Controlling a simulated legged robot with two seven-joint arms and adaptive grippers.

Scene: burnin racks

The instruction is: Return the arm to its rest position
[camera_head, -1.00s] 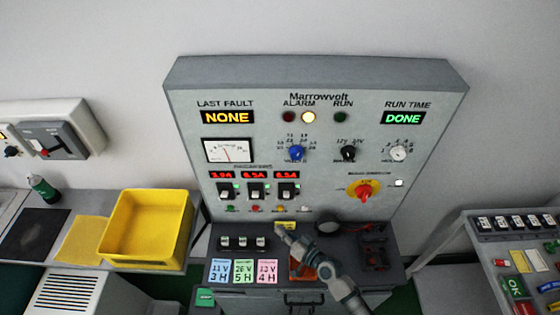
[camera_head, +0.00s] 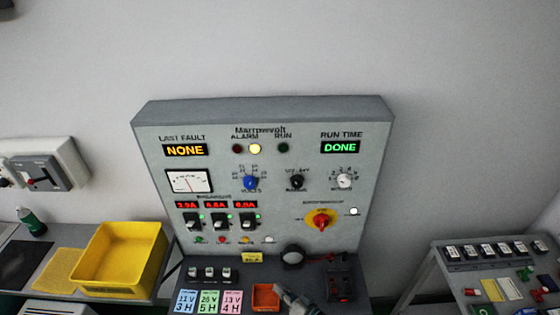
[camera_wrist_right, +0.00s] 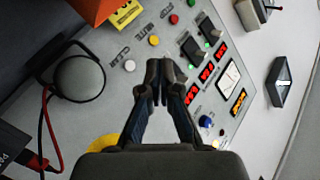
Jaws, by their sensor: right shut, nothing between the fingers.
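My right gripper (camera_head: 290,295) shows at the bottom of the head view, low in front of the grey Marrowvolt panel (camera_head: 150,160). It is beside the orange box (camera_head: 265,297) on the panel's dark shelf. In the right wrist view the right gripper (camera_wrist_right: 160,72) has its dark fingertips together, with nothing between them. The panel's face, with its coloured buttons and red displays, lies beyond the fingers there. My left gripper is not in view.
A yellow bin (camera_head: 120,262) stands on the left bench. A side rack with switches (camera_head: 495,252) is at the right. The wall above is clear.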

